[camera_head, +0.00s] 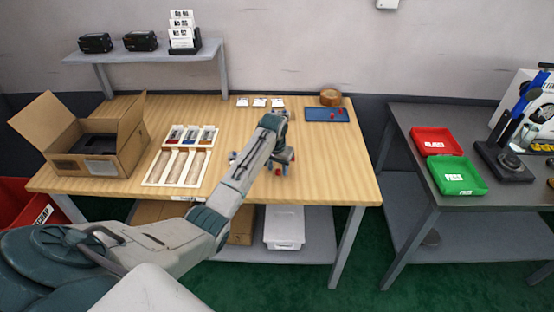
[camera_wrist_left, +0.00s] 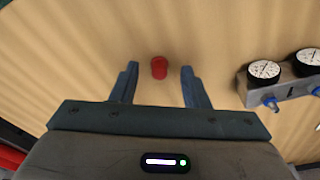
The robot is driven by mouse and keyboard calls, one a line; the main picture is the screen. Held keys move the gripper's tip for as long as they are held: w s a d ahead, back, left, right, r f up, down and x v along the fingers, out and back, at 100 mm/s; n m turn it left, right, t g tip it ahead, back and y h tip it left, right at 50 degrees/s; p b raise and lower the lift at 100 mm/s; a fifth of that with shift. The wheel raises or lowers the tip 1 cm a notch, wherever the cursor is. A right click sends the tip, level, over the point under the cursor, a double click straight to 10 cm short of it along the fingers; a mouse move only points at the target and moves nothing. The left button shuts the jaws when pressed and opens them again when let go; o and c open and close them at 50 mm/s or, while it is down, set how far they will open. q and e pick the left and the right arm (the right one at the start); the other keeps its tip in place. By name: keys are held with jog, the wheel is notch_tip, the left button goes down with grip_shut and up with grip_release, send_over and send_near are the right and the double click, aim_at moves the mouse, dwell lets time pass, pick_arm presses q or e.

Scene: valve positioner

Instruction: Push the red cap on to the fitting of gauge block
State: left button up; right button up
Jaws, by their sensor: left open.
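The red cap (camera_wrist_left: 159,68) stands on the wooden table, between and slightly beyond my left gripper's fingertips (camera_wrist_left: 159,73) in the left wrist view. My left gripper is open, with nothing held, and the fingers appear apart from the cap. In the head view my left gripper (camera_head: 283,164) is over the middle of the table. The grey gauge block (camera_wrist_left: 286,84) lies to the right in the left wrist view, with two round white dials on top and blue fittings (camera_wrist_left: 270,103) on its near side. In the head view my left arm largely hides the block. My right gripper does not show.
A blue tray (camera_head: 316,115) with small red pieces and a round wooden container (camera_head: 331,97) are at the table's back right. A sectioned tray (camera_head: 155,173) and an open carton (camera_head: 52,138) stand on the left. The table's right front is clear.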

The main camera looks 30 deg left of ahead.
pick_arm(q)
jog(key=shift+f, duration=0.15)
jog(key=shift+c, duration=0.2)
jog(key=c, duration=0.8)
grip_shut()
